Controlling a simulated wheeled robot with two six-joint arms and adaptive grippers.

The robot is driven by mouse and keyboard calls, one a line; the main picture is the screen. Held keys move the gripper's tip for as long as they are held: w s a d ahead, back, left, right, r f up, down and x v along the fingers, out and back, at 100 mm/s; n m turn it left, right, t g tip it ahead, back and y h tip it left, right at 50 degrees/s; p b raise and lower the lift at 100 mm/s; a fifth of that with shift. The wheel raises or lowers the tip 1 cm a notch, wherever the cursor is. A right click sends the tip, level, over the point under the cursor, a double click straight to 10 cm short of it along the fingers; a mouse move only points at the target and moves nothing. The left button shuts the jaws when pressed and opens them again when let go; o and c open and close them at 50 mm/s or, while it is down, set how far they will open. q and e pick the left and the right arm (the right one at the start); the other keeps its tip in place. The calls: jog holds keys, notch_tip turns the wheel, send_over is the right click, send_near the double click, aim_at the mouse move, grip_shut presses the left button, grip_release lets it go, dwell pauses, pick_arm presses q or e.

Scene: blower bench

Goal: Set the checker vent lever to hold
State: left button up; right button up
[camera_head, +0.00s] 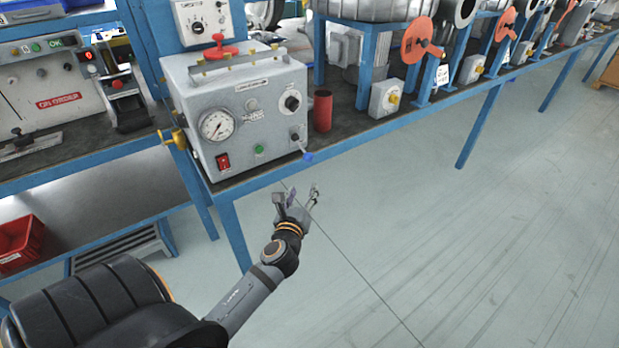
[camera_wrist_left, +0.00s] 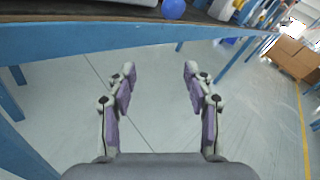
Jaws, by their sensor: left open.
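The checker is a grey box (camera_head: 240,105) on the bench, with a round gauge (camera_head: 216,125) on its front. The vent lever (camera_head: 303,150), at the lower right of that front, slants down to the right and ends in a blue knob (camera_head: 308,156). The blue knob also shows at the top edge of the left wrist view (camera_wrist_left: 173,8). My left gripper (camera_head: 297,194) is open and empty, below and in front of the bench edge, apart from the lever. Its two fingers are spread in the left wrist view (camera_wrist_left: 160,75). The lever's markings are too small to read. My right gripper is not in view.
The blue bench edge (camera_head: 400,120) runs just above my left gripper. A red cylinder (camera_head: 323,110) stands right of the checker. A brass valve (camera_head: 176,138) sticks out on its left. A red bin (camera_head: 20,242) is at lower left. The floor in front is clear.

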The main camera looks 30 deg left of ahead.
pick_arm(q)
jog(key=m+t, duration=0.1)
jog(key=m, duration=0.1)
send_near(308, 162)
jog(key=w, duration=0.1)
jog(key=shift+y, duration=0.4)
jog(key=x, duration=1.1)
jog(key=shift+s+f+b, duration=0.1)
jog(key=shift+b, duration=0.2)
jog(key=shift+c, duration=0.4)
grip_shut()
